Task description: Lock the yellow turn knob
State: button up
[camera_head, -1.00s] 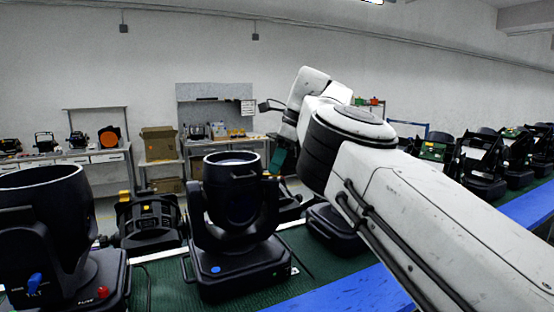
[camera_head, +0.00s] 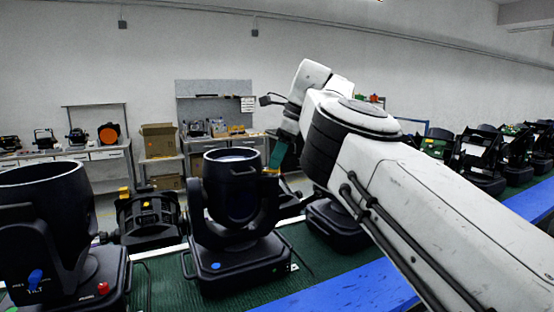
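A black moving-head light (camera_head: 238,262) stands in the middle of the green-topped bench, its round head (camera_head: 231,190) facing up between yoke arms. A small yellow knob (camera_head: 271,172) shows at the top of its right yoke arm. My gripper (camera_head: 275,168) comes down from the upper right, with its teal part just above and at the yellow knob. Whether it touches the knob, and whether its fingers are open or shut, is too small to tell. A blue knob (camera_head: 215,266) is on the light's base.
Another large light (camera_head: 45,225) stands at the left, with a blue and a red knob. A smaller light (camera_head: 148,218) with yellow parts stands behind. More lights line the right side. A blue strip (camera_head: 350,293) runs along the bench's front edge.

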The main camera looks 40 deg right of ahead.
jog(key=p+v, duration=0.2)
jog(key=v, duration=0.8)
dwell(0.3)
